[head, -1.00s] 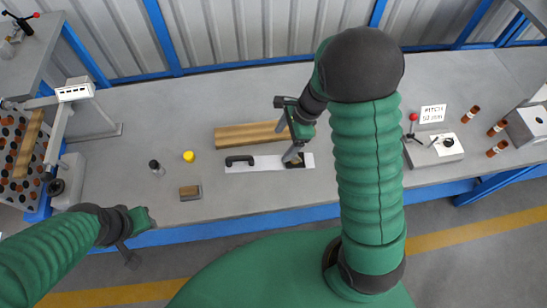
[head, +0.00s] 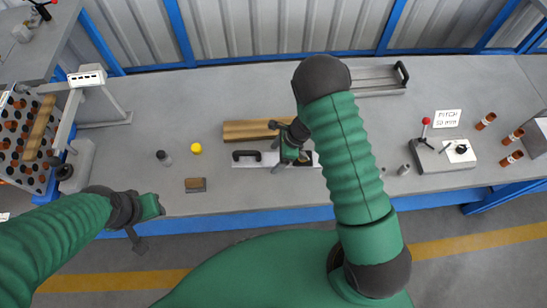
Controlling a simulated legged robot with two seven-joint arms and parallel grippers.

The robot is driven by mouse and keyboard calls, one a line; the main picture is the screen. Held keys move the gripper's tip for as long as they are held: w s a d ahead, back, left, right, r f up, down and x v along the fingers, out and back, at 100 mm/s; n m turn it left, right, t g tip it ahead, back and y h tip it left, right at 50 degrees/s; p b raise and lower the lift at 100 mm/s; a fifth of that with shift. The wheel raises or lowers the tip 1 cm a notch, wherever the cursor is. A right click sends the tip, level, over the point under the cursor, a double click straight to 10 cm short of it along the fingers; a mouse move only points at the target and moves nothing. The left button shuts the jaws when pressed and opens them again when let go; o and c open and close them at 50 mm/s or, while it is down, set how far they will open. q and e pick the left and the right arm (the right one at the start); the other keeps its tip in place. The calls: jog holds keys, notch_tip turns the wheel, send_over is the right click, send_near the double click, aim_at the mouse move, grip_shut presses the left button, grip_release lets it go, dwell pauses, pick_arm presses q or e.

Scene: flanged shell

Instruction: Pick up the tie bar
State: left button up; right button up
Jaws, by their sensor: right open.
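A pale flat bar with a black handle at its left end, which I take for the tie bar (head: 240,164), lies on the grey bench in front of a wooden block (head: 247,130). My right gripper (head: 285,163) is open over the bar's right part, fingers pointing down. It hides some of the bar there, and a dark part shows beside it at the right end. I cannot tell whether the fingers touch the bar. My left gripper (head: 138,243) hangs in front of the bench at lower left, away from the bar. Its fingers are too unclear to read.
A yellow cap (head: 195,148), a dark-topped bottle (head: 164,158) and a small brown-topped block (head: 195,185) stand left of the bar. A handled tray (head: 375,81) lies behind. A lever box (head: 445,155) stands right. A tube rack (head: 18,150) is far left.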

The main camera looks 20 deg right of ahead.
jog(key=shift+d, duration=0.15)
jog(key=shift+c, duration=0.3)
jog(key=shift+a, duration=0.2)
jog(key=c, duration=0.5)
grip_shut()
